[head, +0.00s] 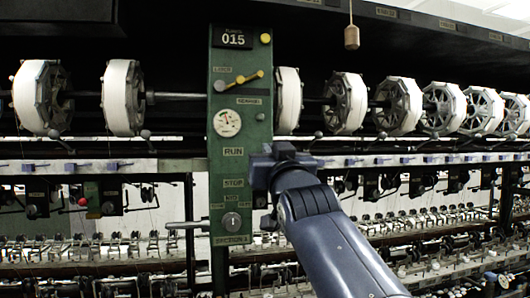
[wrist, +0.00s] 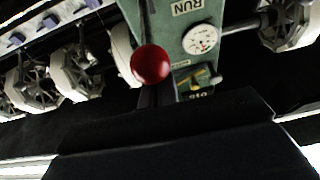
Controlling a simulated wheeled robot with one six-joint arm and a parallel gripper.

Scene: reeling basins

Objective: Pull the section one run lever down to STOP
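The green section panel (head: 218,172) stands upright left of centre in the head view, with RUN above STOP on its face. In the wrist view the panel (wrist: 190,42) appears upside down. A red ball knob (wrist: 151,64), apparently the run lever's, sits right in front of my gripper (wrist: 157,97), with a stem running toward the picture's top. The head view does not show this knob; my gripper (head: 271,170) likely hides it, just right of the panel between RUN and STOP. Whether the fingers grip the knob is unclear.
A yellow lever (head: 240,82) and a round gauge (head: 227,122) sit higher on the panel. White reels (head: 345,102) line both sides. A wooden weight (head: 351,37) hangs above right.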

